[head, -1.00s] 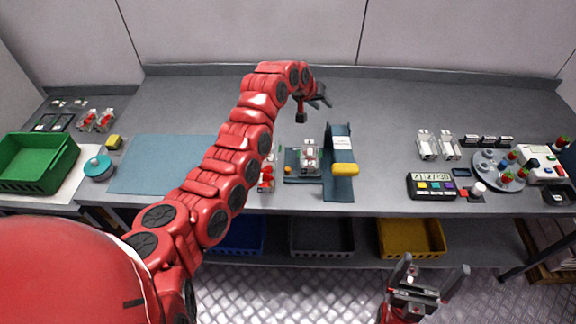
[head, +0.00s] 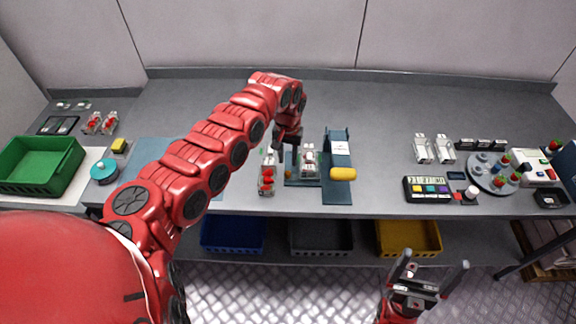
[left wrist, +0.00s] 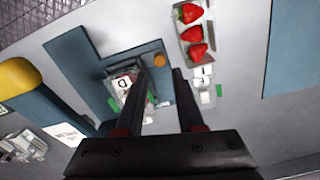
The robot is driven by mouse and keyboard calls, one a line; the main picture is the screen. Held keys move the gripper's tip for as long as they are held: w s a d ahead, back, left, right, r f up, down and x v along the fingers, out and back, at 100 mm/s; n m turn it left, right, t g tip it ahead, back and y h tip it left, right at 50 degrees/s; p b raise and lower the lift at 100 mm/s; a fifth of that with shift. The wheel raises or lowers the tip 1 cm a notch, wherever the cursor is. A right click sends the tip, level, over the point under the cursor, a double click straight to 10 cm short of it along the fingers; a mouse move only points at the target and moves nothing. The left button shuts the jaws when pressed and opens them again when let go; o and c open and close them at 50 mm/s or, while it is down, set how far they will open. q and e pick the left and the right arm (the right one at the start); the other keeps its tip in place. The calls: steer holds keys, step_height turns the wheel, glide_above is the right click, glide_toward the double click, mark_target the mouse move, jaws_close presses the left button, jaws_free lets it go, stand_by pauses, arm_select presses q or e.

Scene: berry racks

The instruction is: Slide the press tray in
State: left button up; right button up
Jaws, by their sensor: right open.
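The press is the blue stand (head: 338,190) with a yellow handle (head: 342,174); the handle is also at the left of the left wrist view (left wrist: 22,85). On its left sits a flat dark blue piece, apparently the press tray (head: 291,172), bearing a clear box (head: 309,165) and a small orange knob (head: 288,174). In the left wrist view the knob (left wrist: 160,59) lies just beyond my left fingertips. My left gripper (left wrist: 163,72) is open, with a gap between its fingers, above the tray's left side. My right gripper (head: 431,264) is open and empty, in front of the table.
A clear punnet with red strawberries (head: 267,180) stands close left of the tray, near my left gripper. A keypad box (head: 428,189) and a round berry turntable (head: 492,173) are at the right. A green crate (head: 40,165) stands far left. The table behind the press is clear.

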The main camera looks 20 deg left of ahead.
mark_target(288, 172)
arm_select(q)
step_height(288, 172, down, 7)
steer(key=shift+r+p, duration=0.15)
steer(key=shift+p, duration=0.35)
jaws_close()
stand_by(1.2)
